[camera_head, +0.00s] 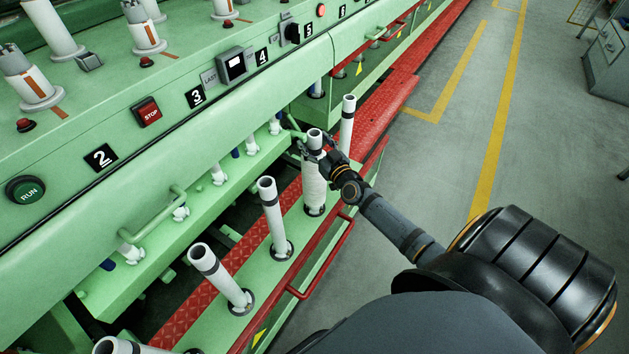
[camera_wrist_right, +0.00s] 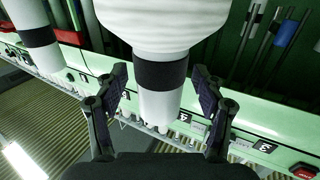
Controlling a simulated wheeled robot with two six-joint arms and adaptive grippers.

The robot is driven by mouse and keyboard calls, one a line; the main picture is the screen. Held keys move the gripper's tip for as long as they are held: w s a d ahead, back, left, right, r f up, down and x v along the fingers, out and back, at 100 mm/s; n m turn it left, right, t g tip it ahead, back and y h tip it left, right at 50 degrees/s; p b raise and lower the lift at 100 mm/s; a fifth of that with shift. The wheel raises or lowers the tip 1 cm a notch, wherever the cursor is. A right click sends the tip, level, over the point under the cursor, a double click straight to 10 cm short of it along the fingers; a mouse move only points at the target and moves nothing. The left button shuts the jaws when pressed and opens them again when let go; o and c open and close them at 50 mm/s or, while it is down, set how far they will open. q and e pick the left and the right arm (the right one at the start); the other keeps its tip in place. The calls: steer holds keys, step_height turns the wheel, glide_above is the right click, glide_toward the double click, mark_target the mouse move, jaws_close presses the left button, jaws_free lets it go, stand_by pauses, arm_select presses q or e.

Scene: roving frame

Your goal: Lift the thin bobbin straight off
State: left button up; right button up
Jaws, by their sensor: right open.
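The thin bobbin (camera_head: 315,188) is a white tube with a dark band near its top and white yarn wound below. It stands upright on the green spindle rail in the head view. My right gripper (camera_head: 318,152) is at its top end. In the right wrist view, the bobbin's tube (camera_wrist_right: 160,105) with its black band lies between the two fingers of my right gripper (camera_wrist_right: 160,78). The fingers are open, with gaps visible on both sides of the tube. My left gripper is not in view.
Bare white tubes (camera_head: 272,215) stand along the same rail (camera_head: 258,268), nearer and farther than the bobbin. One tube (camera_head: 348,125) is close behind my gripper. The green machine panel (camera_head: 190,62) rises at left. A red handrail (camera_head: 325,262) runs in front. The floor (camera_head: 440,160) at right is clear.

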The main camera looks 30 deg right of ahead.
mark_target(318, 139)
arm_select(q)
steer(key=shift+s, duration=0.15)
arm_select(e)
jaws_close()
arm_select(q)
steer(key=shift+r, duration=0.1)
arm_select(e)
steer(key=shift+r, duration=0.2)
